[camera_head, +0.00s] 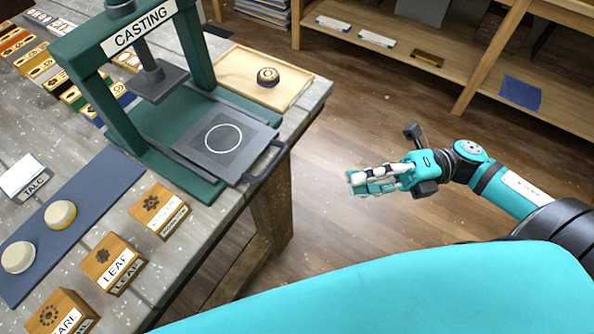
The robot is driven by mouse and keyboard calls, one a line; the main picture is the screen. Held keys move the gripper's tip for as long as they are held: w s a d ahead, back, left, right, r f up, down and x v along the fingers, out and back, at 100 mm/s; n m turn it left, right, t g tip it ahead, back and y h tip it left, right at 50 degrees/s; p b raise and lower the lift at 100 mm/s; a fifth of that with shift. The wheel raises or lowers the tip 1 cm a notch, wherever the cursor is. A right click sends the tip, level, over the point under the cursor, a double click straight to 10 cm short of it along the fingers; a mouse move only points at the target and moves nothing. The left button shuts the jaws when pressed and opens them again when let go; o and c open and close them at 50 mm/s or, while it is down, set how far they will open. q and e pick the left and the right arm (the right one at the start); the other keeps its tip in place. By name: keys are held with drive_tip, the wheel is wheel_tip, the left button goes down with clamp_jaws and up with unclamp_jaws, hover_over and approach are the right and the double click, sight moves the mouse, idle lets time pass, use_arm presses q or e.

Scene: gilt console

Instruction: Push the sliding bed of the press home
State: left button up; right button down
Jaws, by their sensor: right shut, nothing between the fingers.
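The green press (195,70) with a CASTING sign stands on the table. Its sliding bed (225,137), a dark grey plate with a white circle, sticks out toward the table's right edge. A dark handle (268,160) is on the bed's outer end. The press's dark upper plate (157,82) hangs above and behind the bed. My right gripper (358,182) is shut and empty over the floor, to the right of the handle and apart from it. My left gripper does not show.
A wooden tray (294,90) with a round dark piece (268,77) lies behind the bed. Wooden blocks (115,263) and a blue mat (85,190) with two pale discs lie at left. Shelves (455,70) stand at the back right. Open floor lies between table and shelves.

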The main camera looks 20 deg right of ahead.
drive_tip(key=p, duration=0.1)
approach(267, 178)
drive_tip(key=s+a, duration=0.2)
drive_tip(key=s, duration=0.1)
drive_tip(key=shift+w+a+r+p, duration=0.15)
drive_tip(key=shift+w+a+p, duration=0.15)
drive_tip(key=shift+w+a, duration=0.45)
drive_tip(key=shift+w+a+r+p, duration=0.2)
drive_tip(key=shift+w+a+p, duration=0.1)
drive_tip(key=shift+w+a, duration=0.5)
drive_tip(key=shift+w+d, duration=0.1)
